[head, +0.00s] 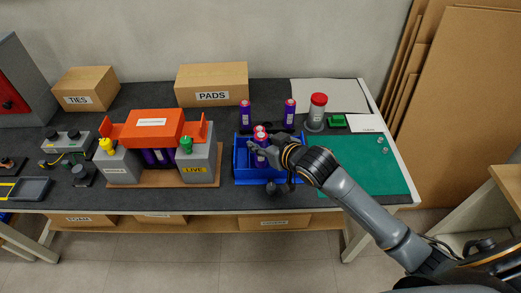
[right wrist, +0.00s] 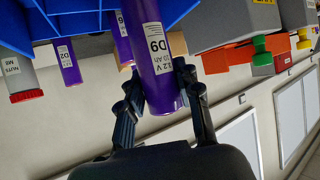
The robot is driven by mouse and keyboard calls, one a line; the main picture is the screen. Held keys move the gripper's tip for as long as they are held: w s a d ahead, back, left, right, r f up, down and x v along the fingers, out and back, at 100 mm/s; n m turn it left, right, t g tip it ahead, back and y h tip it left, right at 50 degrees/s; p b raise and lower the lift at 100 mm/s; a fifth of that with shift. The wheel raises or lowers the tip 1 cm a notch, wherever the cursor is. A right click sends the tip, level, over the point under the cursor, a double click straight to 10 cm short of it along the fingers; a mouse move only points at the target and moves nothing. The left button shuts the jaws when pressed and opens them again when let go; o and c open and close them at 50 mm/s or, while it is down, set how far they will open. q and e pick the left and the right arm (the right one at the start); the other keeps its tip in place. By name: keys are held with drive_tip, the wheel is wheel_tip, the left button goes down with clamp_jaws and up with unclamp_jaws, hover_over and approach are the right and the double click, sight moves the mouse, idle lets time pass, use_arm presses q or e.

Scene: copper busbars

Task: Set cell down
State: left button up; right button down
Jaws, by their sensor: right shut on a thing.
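My right gripper (head: 262,149) is shut on a purple cell (head: 260,138) with a red and white top. In the right wrist view the gripper (right wrist: 160,100) grips this cell (right wrist: 155,50), whose label reads D9. The cell is over or inside the blue bin (head: 240,172); I cannot tell whether it touches the bin floor. The blue bin also shows at the top of the right wrist view (right wrist: 75,20). Two other purple cells, one left (head: 245,115) and one right (head: 290,114), stand upright behind the bin. My left gripper is not in view.
A grey and orange fixture (head: 152,127) with a LIVE label stands left of the bin. A red-capped jar (head: 317,112) and a green block (head: 337,121) are to the right, behind a mostly clear green mat (head: 370,168). PADS (head: 212,84) and TIES (head: 86,90) boxes stand behind.

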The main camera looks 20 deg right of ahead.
drive_tip(key=shift+w+d+f, duration=0.1)
drive_tip(key=shift+w+f, duration=0.4)
drive_tip(key=shift+f, duration=0.55)
drive_tip(key=shift+w+d+f, duration=0.1)
drive_tip(key=shift+w+f, duration=0.35)
drive_tip(key=shift+f, duration=0.65)
drive_tip(key=shift+w+d+f, duration=0.1)
drive_tip(key=shift+w+f, duration=0.4)
drive_tip(key=shift+f, duration=0.55)
drive_tip(key=shift+f, duration=0.1)
drive_tip(key=c, duration=0.9)
unclamp_jaws()
drive_tip(key=shift+f, duration=0.1)
drive_tip(key=shift+c, duration=0.2)
drive_tip(key=v, duration=1.2)
